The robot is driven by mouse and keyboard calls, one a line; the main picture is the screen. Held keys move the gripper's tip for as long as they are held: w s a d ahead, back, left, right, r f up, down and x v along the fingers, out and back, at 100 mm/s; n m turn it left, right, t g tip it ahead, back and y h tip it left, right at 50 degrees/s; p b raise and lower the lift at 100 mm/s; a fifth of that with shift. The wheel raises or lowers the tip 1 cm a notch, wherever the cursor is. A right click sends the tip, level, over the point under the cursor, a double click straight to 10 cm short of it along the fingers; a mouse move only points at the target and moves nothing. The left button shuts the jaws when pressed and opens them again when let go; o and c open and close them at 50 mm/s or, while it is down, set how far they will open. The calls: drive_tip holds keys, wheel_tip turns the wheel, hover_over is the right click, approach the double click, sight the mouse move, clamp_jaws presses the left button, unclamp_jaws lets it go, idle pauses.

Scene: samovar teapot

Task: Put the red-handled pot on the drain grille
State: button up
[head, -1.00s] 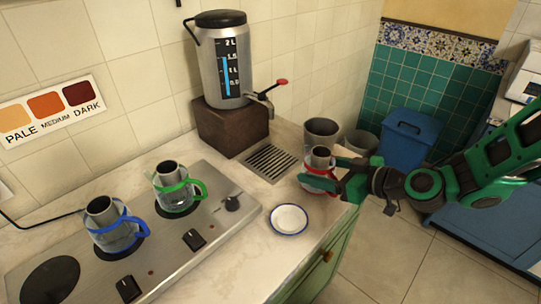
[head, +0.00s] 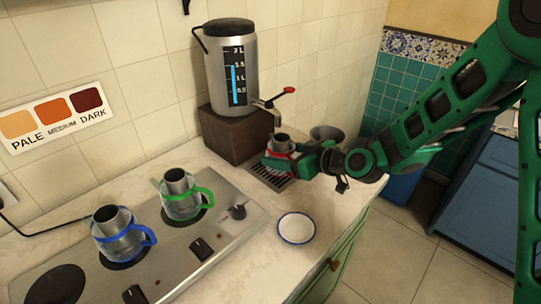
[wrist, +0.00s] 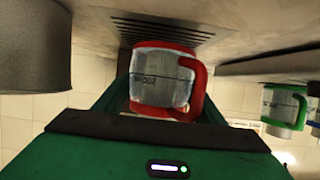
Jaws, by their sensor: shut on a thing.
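The red-handled pot (head: 282,146) is at the drain grille (head: 258,172), in front of the samovar (head: 232,70) and below its red-levered tap (head: 272,103). My gripper (head: 284,163) is shut on the pot, and its fingers hide the pot's lower part in the head view. In the wrist view the pot (wrist: 160,78) is between the fingers with its red handle to the right. The slotted grille (wrist: 160,30) is just beyond it. I cannot tell whether the pot touches the grille.
A blue-handled pot (head: 115,238) and a green-handled pot (head: 182,196) stand on the stove (head: 160,270). A white blue-rimmed saucer (head: 296,228) lies on the counter in front of the grille. A grey container (head: 327,133) is behind my gripper.

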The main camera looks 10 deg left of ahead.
drive_tip(key=shift+w+a, duration=0.35)
drive_tip(key=shift+w, duration=0.35)
drive_tip(key=shift+w+a+f, duration=0.15)
drive_tip(key=shift+a+f, duration=0.1)
drive_tip(key=shift+a, duration=0.05)
drive_tip(key=shift+d+f, duration=0.15)
drive_tip(key=shift+f, duration=0.2)
drive_tip(key=shift+a+f, duration=0.15)
drive_tip(key=shift+a, duration=0.05)
drive_tip(key=shift+f, duration=0.1)
drive_tip(key=o, duration=1.3)
